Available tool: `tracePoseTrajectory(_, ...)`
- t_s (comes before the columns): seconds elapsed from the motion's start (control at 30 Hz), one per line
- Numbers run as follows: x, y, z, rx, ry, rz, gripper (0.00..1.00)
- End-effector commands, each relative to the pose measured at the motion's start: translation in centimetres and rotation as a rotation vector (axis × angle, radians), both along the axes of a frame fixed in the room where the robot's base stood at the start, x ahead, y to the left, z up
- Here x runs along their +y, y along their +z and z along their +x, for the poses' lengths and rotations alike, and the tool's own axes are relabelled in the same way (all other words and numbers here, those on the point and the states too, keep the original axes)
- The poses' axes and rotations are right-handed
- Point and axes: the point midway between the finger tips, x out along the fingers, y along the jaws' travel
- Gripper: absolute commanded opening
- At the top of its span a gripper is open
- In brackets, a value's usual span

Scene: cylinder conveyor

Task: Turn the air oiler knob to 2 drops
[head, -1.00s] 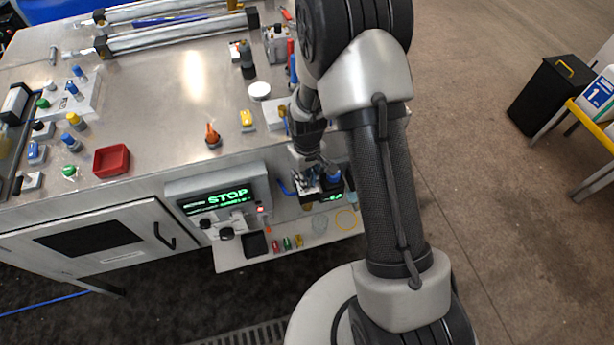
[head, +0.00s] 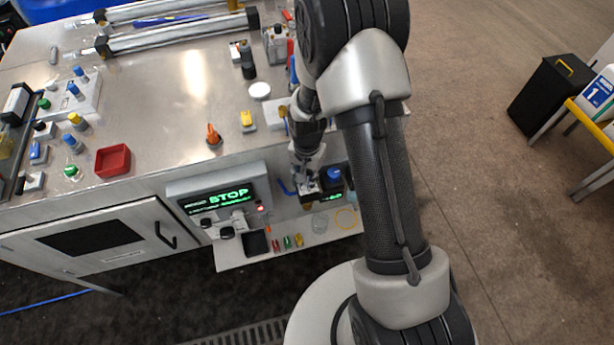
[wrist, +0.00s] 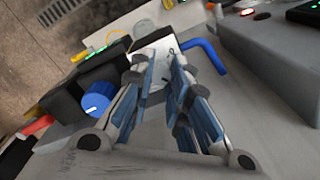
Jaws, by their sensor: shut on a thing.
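My gripper (head: 308,184) is at the front of the workbench, over the air-treatment unit, just left of a blue knob (head: 334,174). In the wrist view my gripper (wrist: 163,58) points at a pale grey block (wrist: 150,38), its blue-padded fingers close together at the tips. The fingers are shut on the air oiler knob, which they hide almost fully; its setting cannot be read. The blue knob (wrist: 97,100), with a white mark, sits on a black housing to the left, clear of the fingers.
A bent blue hose (wrist: 205,52) runs close to the right of the fingers. A grey control box with a green-lit display (head: 228,196) stands to the left in the head view. Below is a shelf (head: 238,263) with small coloured parts.

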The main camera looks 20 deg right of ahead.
Motion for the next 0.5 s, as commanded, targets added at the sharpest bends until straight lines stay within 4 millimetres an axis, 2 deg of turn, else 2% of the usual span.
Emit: tracePoseTrajectory(0.5, 0.00, 0.05, 0.05, -0.001, -0.446, 0.000, 0.00)
